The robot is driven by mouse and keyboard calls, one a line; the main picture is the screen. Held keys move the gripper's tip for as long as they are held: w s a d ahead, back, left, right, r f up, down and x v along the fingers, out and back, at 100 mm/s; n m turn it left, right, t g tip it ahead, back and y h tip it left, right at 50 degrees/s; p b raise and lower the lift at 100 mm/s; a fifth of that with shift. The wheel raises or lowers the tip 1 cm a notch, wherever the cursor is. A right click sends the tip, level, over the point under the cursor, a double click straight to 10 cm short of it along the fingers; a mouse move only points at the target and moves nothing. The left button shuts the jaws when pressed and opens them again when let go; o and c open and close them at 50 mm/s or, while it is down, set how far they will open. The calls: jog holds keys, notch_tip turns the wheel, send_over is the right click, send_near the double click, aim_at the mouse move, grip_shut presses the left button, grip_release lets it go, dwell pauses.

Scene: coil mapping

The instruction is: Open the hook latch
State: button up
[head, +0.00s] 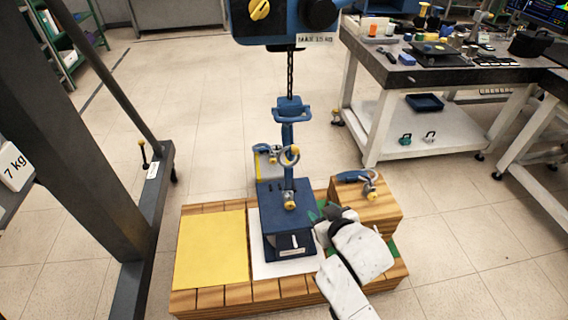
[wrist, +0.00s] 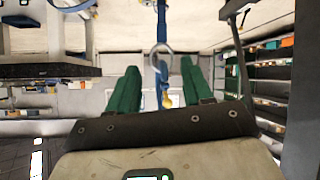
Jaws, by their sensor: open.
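A metal hook (head: 288,158) with a yellow end piece hangs at the blue load line above a blue box (head: 285,222), in the head view. I cannot make out whether its latch is open or shut. My gripper (head: 325,212) has green fingers and is beside the box's right side, below the hook. In the wrist view my gripper (wrist: 160,70) is open, one green finger on each side, with nothing held between the tips. A grey ring-shaped hook part (wrist: 160,54) and blue and yellow parts show beyond the gap.
The box stands on a wooden pallet (head: 210,299) with a yellow sheet (head: 210,248) at left. A wooden block (head: 368,207) with a second blue-grey hook (head: 352,176) is at right. The hoist (head: 285,20) is overhead.

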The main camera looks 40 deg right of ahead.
aim_at(297, 153)
jog(key=w+d+r+t+b, duration=0.1)
jog(key=w+d+r+t, duration=0.1)
jog(key=w, duration=0.3)
jog(key=w+d+r+t+h+b, duration=0.1)
jog(key=w+d+r+t, duration=0.1)
jog(key=w, duration=0.4)
jog(key=w+d+r+n+t+b, duration=0.1)
jog(key=w+d+r+t, duration=0.1)
jog(key=w, duration=0.3)
jog(key=shift+w+d+t+h, duration=0.25)
jog(key=shift+w+t+h, duration=0.05)
jog(key=shift+w+h, duration=0.1)
grip_shut()
